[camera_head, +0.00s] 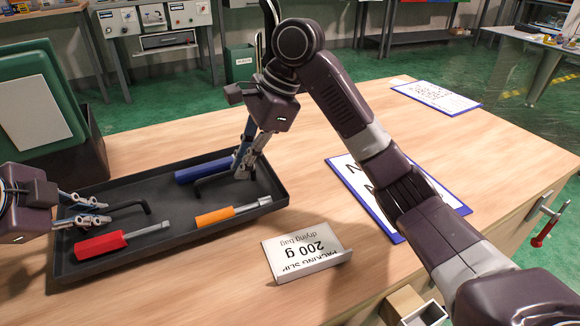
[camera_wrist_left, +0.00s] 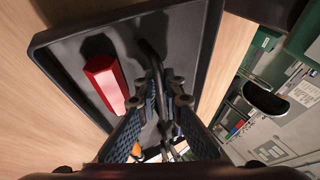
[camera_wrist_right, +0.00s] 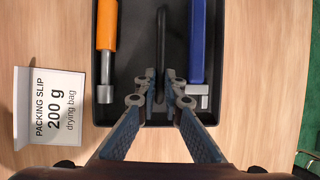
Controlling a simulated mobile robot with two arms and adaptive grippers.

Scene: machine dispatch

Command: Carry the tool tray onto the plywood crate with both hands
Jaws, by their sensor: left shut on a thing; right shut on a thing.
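The dark grey tool tray (camera_head: 165,245) lies on the wooden workbench. It holds a red-handled tool (camera_head: 100,245), an orange-handled screwdriver (camera_head: 215,216) and a blue-handled tool (camera_head: 195,173). My left gripper (camera_head: 105,212) is shut on the black handle at the tray's left end; that handle also shows in the left wrist view (camera_wrist_left: 150,55). My right gripper (camera_head: 243,172) comes from above and is shut on the black handle at the right end, seen in the right wrist view (camera_wrist_right: 161,45). I cannot clearly make out the plywood crate.
A packing slip card (camera_head: 302,252) stands close in front of the tray. A blue-edged sheet (camera_head: 350,175) lies under my right arm, and another sheet (camera_head: 435,97) lies at the back. A green-topped dark bin (camera_head: 85,150) stands behind the tray's left end.

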